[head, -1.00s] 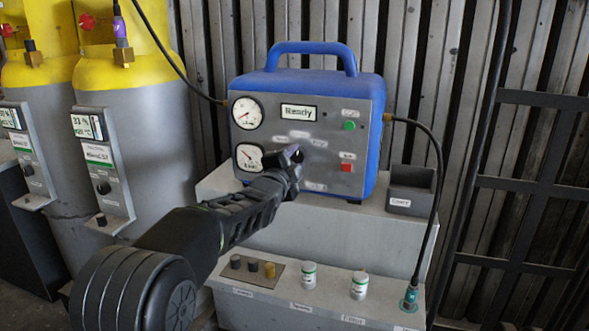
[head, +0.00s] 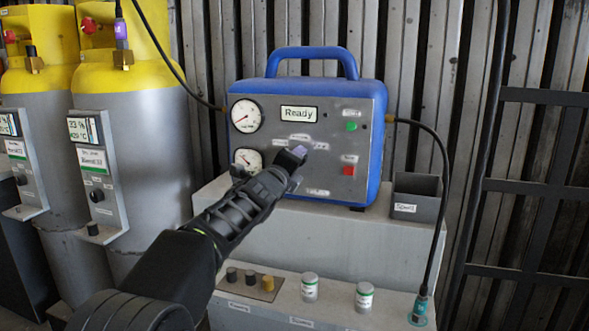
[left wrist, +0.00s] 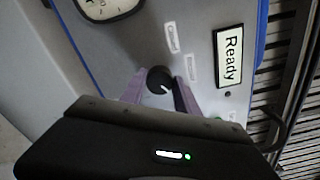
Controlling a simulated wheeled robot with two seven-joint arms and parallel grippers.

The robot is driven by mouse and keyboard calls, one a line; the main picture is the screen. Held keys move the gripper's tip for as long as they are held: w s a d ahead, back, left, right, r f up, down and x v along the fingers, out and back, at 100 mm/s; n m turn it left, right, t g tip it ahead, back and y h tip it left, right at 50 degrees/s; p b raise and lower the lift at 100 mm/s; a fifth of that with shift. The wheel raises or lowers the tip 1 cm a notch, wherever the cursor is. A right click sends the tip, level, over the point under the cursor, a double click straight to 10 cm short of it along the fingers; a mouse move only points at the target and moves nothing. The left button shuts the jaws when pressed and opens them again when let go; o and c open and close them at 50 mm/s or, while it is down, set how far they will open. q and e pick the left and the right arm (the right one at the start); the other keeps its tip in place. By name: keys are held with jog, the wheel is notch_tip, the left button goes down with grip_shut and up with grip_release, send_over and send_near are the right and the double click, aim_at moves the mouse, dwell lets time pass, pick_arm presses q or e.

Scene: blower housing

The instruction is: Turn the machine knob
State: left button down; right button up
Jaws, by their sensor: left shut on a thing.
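The machine (head: 330,135) is a blue box with a grey front panel on a light grey stepped stand. Its display (head: 299,114) reads "Ready"; it also shows turned sideways in the left wrist view (left wrist: 229,57). The knob (left wrist: 159,80) is small, round and black with a white pointer line. In the left wrist view it sits between the purple-grey fingers of my left gripper (head: 293,156), which is shut on it. In the head view the gripper hides the knob. My right gripper is not in view.
Two gauges (head: 246,115) are left of the display. A green button (head: 351,127) and a red button (head: 348,170) are at the panel's right. A dark open bin (head: 417,198) and a black hose (head: 446,190) are right of the machine. Gas cylinders (head: 150,150) stand left.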

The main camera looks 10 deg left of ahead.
pick_arm(q)
jog(key=shift+m, duration=0.3)
jog(key=c, duration=0.9)
grip_release()
jog(key=shift+s, duration=0.1)
jog(key=s+b, duration=0.5)
jog(key=s, duration=0.2)
jog(key=shift+s+a, duration=0.25)
jog(key=shift+s, duration=0.05)
